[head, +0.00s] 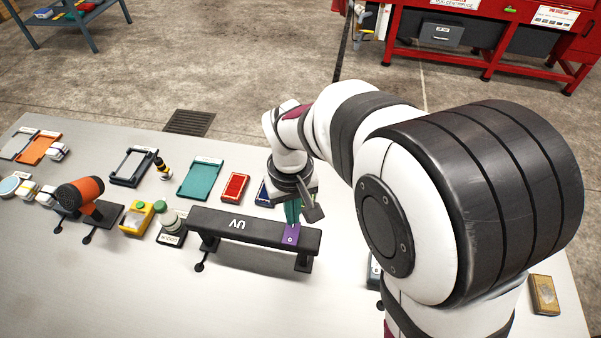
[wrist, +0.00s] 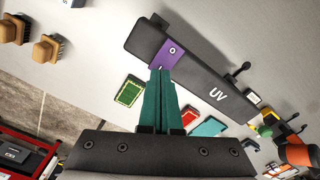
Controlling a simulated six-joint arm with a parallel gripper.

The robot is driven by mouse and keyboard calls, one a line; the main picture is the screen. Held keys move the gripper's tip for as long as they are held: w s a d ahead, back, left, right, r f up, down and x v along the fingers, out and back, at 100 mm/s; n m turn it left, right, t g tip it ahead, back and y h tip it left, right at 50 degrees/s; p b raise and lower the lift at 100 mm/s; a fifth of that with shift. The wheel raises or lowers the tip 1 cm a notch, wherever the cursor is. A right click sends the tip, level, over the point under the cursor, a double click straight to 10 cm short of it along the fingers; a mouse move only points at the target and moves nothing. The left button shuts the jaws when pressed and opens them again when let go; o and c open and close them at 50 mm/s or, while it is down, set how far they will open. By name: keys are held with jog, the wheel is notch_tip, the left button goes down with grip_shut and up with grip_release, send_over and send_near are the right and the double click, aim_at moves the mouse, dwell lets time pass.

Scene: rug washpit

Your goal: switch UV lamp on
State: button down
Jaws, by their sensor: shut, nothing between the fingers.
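The UV lamp is a long black bar (head: 255,231) on short feet, marked "UV". It also crosses the wrist view (wrist: 200,82). Near one end it carries a purple panel (head: 290,236) with a small pale ring mark; the panel shows in the wrist view too (wrist: 174,51). My gripper (head: 292,220) points down at this end of the bar, its teal fingers shut together and empty. In the wrist view the fingertips (wrist: 160,71) are at the near edge of the purple panel, beside the ring mark. I cannot tell whether they touch it. No glow from the lamp shows.
A grey knob device (head: 172,225), a yellow box with a green button (head: 138,217) and an orange dryer-like tool (head: 80,194) stand left of the lamp. Red (head: 235,187) and teal (head: 200,179) trays lie behind it. The tabletop in front is clear.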

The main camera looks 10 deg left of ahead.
jog(key=shift+f, duration=0.95)
dwell(0.9)
jog(key=shift+r, duration=0.1)
notch_tip(320, 180, up, 6)
jog(key=shift+f, duration=0.2)
jog(key=shift+r, duration=0.65)
jog(key=shift+d, duration=0.1)
jog(key=s+d+r+m+y, duration=0.1)
jog(key=s+d+r+m, duration=0.1)
jog(key=s+d+m, duration=0.9)
jog(key=s+d, duration=0.4)
jog(key=s, duration=0.2)
jog(key=shift+r+m+y, duration=0.25)
jog(key=shift+m+y, duration=0.05)
jog(key=shift+y, duration=0.1)
